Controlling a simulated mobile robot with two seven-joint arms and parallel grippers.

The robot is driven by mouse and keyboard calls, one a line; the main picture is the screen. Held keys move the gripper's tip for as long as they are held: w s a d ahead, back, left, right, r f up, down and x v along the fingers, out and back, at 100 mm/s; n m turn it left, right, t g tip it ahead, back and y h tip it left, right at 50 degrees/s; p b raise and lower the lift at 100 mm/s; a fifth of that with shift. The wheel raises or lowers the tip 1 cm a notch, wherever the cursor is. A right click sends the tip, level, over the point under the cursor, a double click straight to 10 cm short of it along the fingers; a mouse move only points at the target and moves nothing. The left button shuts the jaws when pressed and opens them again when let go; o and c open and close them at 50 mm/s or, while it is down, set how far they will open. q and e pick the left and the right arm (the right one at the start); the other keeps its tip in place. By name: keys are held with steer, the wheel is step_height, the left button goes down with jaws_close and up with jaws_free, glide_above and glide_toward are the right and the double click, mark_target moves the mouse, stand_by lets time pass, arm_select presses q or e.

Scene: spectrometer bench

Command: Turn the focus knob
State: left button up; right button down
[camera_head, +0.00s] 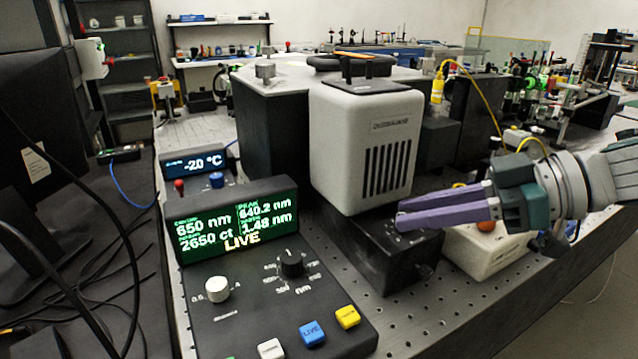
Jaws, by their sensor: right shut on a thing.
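My right gripper (401,216) comes in from the right, its two purple fingers close together. The fingertips are at the top of a black block (385,262) under the white instrument housing (364,150). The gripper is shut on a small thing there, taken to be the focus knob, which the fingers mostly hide. My left gripper is out of view.
A control box with a green display (238,225) stands front left, with a black dial (291,262), a white knob (217,288) and coloured buttons. A white box with an orange button (487,226) sits below my right gripper. The perforated bench (425,318) is clear at the front right.

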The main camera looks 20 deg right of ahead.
steer(key=c, duration=0.7)
jaws_free()
steer(key=shift+d+r, duration=0.1)
steer(key=v, duration=0.9)
steer(key=shift+s+d+b, duration=0.2)
steer(key=shift+b, duration=0.15)
steer(key=shift+r, duration=0.1)
